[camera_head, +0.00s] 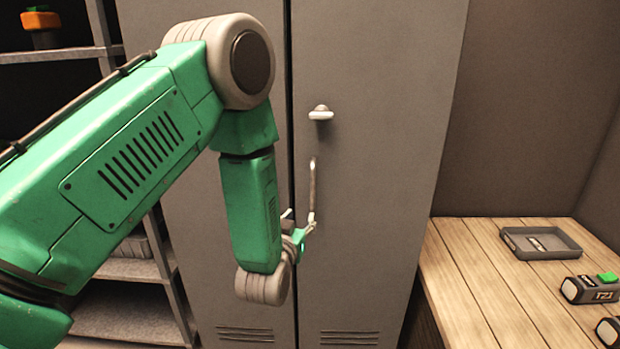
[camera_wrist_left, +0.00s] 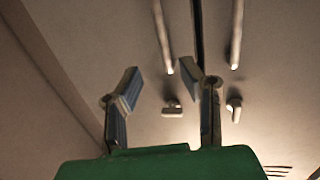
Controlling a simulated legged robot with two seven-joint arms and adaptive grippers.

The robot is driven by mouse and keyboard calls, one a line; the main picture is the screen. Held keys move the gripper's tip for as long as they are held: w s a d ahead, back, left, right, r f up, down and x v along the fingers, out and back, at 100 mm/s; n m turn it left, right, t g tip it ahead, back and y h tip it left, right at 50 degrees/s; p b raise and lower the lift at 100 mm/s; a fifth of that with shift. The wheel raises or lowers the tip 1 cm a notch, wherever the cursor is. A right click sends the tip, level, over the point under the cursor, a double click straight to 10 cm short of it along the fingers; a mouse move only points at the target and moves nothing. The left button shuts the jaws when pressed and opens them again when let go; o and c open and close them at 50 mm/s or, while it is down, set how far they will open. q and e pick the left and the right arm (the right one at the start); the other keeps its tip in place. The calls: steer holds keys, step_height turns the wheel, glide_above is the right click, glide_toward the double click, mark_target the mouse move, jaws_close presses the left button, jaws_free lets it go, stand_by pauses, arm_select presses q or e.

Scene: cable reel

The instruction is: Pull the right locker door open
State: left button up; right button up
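The right locker door (camera_head: 385,150) is grey and looks closed. It has a thin upright pull handle (camera_head: 313,190) below a small knob (camera_head: 320,113). My left gripper (camera_head: 305,230) is at the lower part of this handle in the head view. In the left wrist view, which looks upside down, its fingers (camera_wrist_left: 160,72) are apart, with a handle bar (camera_wrist_left: 162,38) lined up between them. I take it for the right door's handle; I cannot tell if the fingers touch it. My right gripper is not in view.
The left locker door (camera_head: 210,250) is mostly behind my left arm. A wooden bench (camera_head: 480,290) stands close on the right, with a grey tray (camera_head: 540,243) and a battery-like block (camera_head: 590,289). Shelves (camera_head: 120,310) stand at left, with an orange item (camera_head: 41,22) on top.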

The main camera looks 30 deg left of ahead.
mark_target(312, 182)
arm_select(q)
steer(key=shift+t+y, duration=0.3)
steer(key=shift+t, duration=0.1)
steer(key=x, duration=0.5)
steer(key=r+x, duration=0.1)
steer(key=x, duration=0.3)
steer(key=r+p+x, duration=0.1)
steer(key=x, duration=0.4)
steer(key=shift+w+a, duration=0.2)
steer(key=shift+a, duration=0.1)
steer(key=shift+d, duration=0.15)
steer(key=shift+r, duration=0.1)
jaws_close()
